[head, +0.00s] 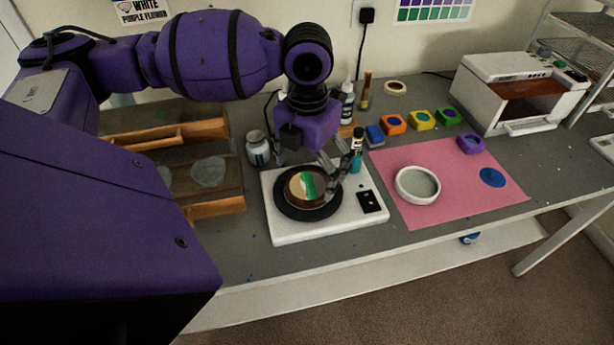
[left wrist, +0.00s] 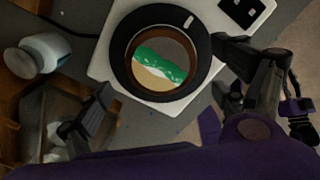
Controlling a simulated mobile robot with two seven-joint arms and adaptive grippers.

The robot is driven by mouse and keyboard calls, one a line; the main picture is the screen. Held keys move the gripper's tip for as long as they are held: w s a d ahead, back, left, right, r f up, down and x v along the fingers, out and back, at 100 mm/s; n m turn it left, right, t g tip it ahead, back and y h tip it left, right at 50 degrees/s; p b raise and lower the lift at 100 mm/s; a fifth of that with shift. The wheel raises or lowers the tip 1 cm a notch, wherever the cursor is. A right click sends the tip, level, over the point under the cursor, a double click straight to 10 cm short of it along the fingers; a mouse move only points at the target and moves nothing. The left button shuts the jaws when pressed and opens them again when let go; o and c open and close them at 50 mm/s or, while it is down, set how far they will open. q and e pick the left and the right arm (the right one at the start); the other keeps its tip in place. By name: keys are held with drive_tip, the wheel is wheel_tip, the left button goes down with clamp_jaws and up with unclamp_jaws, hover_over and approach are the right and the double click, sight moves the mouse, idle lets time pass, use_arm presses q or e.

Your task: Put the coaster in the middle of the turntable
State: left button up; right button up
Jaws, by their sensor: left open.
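The coaster (head: 306,185) is round, with a brown rim and a tan, white and green face. It lies flat on the black disc of the turntable (head: 308,214), which has a white base with a dark control panel. In the left wrist view the coaster (left wrist: 158,72) sits near the middle of the disc (left wrist: 150,17), with a wider black margin at the picture's top than at its bottom. My left gripper (head: 311,168) is open above the coaster, one finger to each side, apparently not touching it; its fingers also show in the left wrist view (left wrist: 163,77).
A jar (head: 258,149) and bottles (head: 346,103) stand behind the turntable, close to my gripper. To the right, a pink mat (head: 430,210) holds a white round dish (head: 417,185) and a blue disc (head: 492,177). Several colored pots and a white machine (head: 510,90) stand beyond. Wooden trays (head: 215,207) are at left.

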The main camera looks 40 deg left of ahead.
sight(308, 185)
use_arm(q)
wheel_tip(308, 185, up, 9)
drive_tip(key=shift+r+p, duration=0.2)
drive_tip(key=shift+p, duration=0.1)
idle(0.8)
idle(1.0)
